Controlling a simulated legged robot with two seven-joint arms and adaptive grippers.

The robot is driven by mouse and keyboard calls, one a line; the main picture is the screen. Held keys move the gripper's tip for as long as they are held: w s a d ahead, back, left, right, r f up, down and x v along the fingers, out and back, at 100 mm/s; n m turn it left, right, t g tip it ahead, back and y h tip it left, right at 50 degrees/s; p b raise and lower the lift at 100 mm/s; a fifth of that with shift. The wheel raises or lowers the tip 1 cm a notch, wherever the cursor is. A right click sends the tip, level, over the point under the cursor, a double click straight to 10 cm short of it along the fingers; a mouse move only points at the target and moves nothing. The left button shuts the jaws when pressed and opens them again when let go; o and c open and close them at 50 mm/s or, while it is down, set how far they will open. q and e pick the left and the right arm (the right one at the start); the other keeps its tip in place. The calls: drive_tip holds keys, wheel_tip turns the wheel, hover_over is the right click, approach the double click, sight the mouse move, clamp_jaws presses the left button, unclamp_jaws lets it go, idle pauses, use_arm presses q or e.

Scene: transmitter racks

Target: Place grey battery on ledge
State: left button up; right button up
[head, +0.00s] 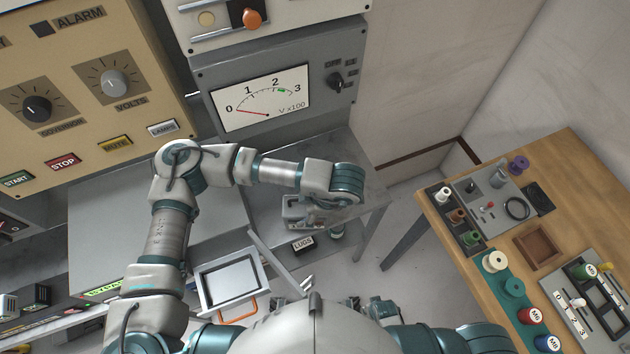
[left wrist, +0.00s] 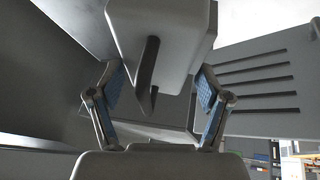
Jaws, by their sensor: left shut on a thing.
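My left arm reaches across to a grey shelf-like ledge (head: 350,150) below the meter panel. My left gripper (head: 305,212) is at the front of this ledge, partly hidden under my wrist. In the left wrist view my left gripper (left wrist: 158,95) has its two blue-padded fingers on either side of a pale grey block with a dark strap, which looks like the grey battery (left wrist: 185,35). It is shut on this block. In the head view the battery is hard to tell apart from the hand. I cannot tell whether it touches the ledge. My right gripper does not show clearly.
The meter panel (head: 275,85) rises behind the ledge. A beige control panel (head: 75,100) stands at left. A grey tray (head: 230,283) and a box marked LUGS (head: 303,243) lie below my arm. A wooden bench (head: 450,205) with parts stands at right.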

use_arm(q)
drive_tip(key=w+d+f, duration=0.1)
drive_tip(key=w+f, duration=0.1)
drive_tip(key=w, duration=0.3)
drive_tip(key=w+d+f, duration=0.1)
drive_tip(key=w+f, duration=0.1)
drive_tip(key=w, duration=0.3)
drive_tip(key=shift+w+d+f, duration=0.2)
drive_tip(key=shift+d+f, duration=0.05)
drive_tip(key=o, duration=1.5)
drive_tip(key=shift+s+d, duration=0.1)
drive_tip(key=shift+d, duration=0.1)
drive_tip(key=shift+o, duration=1.3)
drive_tip(key=shift+d, duration=0.5)
